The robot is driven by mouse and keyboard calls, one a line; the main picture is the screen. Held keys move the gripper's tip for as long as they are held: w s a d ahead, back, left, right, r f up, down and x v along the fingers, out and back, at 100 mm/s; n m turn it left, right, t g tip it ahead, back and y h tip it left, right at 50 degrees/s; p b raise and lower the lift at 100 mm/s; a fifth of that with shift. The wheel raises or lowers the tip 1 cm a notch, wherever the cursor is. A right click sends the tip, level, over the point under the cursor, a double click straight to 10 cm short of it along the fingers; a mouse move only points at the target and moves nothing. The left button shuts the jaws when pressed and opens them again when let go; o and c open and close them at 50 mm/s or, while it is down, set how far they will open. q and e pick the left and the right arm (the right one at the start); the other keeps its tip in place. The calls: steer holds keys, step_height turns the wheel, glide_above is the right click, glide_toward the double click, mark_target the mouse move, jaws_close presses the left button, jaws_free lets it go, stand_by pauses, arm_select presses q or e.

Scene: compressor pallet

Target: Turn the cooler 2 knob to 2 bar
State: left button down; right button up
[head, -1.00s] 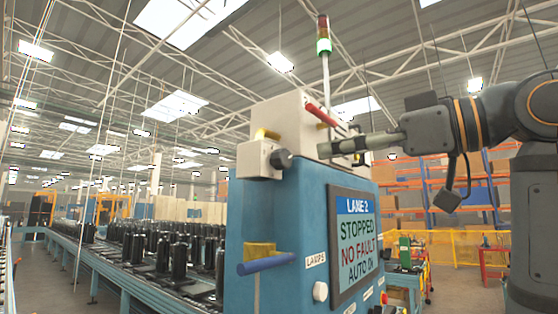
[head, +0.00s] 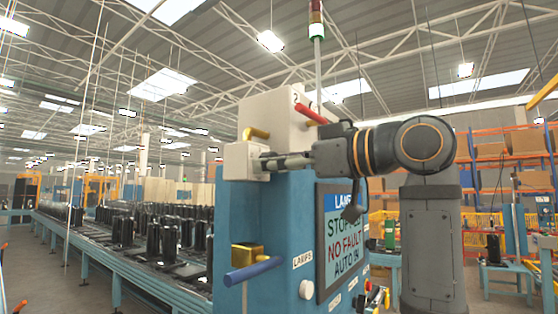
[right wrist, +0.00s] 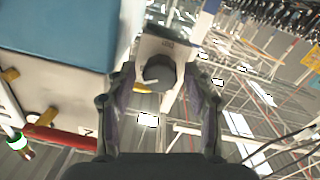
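The dark round knob (right wrist: 160,72) with a pale pointer mark sits on a small light box (right wrist: 168,47) in the right wrist view. In the head view that box (head: 241,161) is on the upper left of the blue cabinet, and the knob is mostly hidden by my right gripper (head: 275,162). In the right wrist view my right gripper (right wrist: 160,88) is open, one finger on each side of the knob. Gaps seem to remain, and I cannot tell whether either finger touches it. The scale is too small to read. My left gripper is not in view.
A red lever (head: 309,113) is just above my right gripper, and a yellow handle (head: 256,133) is above the box. The blue cabinet (head: 275,220) carries a screen (head: 343,240) reading stopped, no fault. A blue-gripped lever (head: 252,270) projects below. A conveyor (head: 120,265) with dark cylinders runs left.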

steer(key=c, duration=0.9)
steer(key=shift+n, duration=0.3)
steer(key=n+b, duration=0.1)
steer(key=n, duration=1.1)
steer(key=n+b, duration=0.2)
steer(key=n, duration=1)
steer(key=shift+w+f+g+y, duration=0.2)
steer(key=shift+g+y, duration=0.1)
steer(key=shift+y, duration=0.1)
